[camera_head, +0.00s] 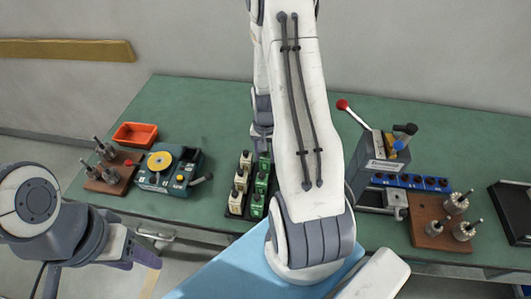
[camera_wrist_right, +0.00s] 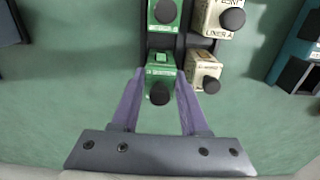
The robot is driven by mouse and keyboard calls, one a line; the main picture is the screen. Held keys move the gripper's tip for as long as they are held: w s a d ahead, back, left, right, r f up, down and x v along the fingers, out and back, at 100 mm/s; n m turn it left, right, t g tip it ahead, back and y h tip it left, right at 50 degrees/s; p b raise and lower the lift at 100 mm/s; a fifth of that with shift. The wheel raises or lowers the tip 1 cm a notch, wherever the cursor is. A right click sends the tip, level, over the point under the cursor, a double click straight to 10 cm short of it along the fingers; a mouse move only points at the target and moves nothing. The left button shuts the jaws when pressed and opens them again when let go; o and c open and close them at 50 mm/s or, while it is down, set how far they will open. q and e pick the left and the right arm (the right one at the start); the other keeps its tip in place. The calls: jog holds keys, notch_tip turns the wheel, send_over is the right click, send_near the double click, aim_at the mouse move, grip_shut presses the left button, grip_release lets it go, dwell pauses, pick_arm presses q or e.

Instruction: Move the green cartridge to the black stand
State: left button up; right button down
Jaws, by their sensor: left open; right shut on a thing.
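Several green cartridges (camera_head: 260,186) with black knobs stand beside a row of cream ones in a black rack (camera_head: 233,211) near the table's middle. In the right wrist view, my right gripper (camera_wrist_right: 160,80) has its purple fingers on either side of the end green cartridge (camera_wrist_right: 161,58) and is shut on it. That cartridge appears still in line with its row; I cannot tell whether it is lifted. My right arm hides the fingers in the head view. My left gripper (camera_head: 145,256) is open and empty, off the table's front left. A black stand-like object (camera_head: 515,212) shows at the right edge, partly cut off.
Left on the table are an orange bin (camera_head: 135,134), a brown block with posts (camera_head: 108,180) and a teal winder (camera_head: 165,172). Right are a grey press (camera_head: 378,160), a blue strip (camera_head: 425,182) and a brown block with rotors (camera_head: 428,232). The back table is mostly clear.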

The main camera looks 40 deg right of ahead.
jog(key=shift+f+b, duration=1)
jog(key=shift+f, duration=0.35)
dwell(0.3)
dwell(0.3)
jog(key=shift+c, duration=1.7)
grip_release()
jog(key=shift+r+p, duration=2)
jog(key=shift+r, duration=0.35)
